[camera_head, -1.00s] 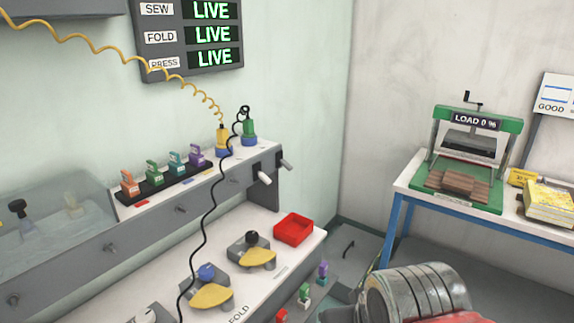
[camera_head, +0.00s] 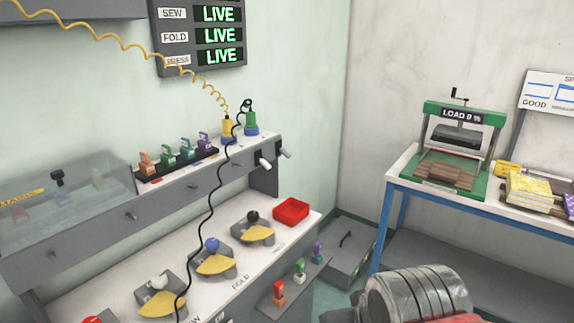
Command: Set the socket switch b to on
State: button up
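Two plugs stand in blue-based sockets at the right end of the bench's upper shelf: a yellow plug (camera_head: 227,128) and a green plug (camera_head: 250,123). On the shelf's front below them, a white-tipped lever (camera_head: 264,163) and a grey lever (camera_head: 283,152) stick out. They look like the socket switches, but no letter is readable, so I cannot tell which is b or whether it is on. My arm's metal cylinder shows at the bottom right, far from the levers. My gripper's fingers are not in view.
A black cord (camera_head: 210,195) hangs across the bench front. A green press (camera_head: 456,142) stands on the right table. Floor shows between.

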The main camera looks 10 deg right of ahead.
aim_at(285, 152)
jog(key=k, duration=0.9)
jog(key=z, duration=0.55)
jog(key=i, duration=1.65)
jog(key=u, duration=0.55)
jog(key=i, duration=0.45)
jog(key=u, duration=0.3)
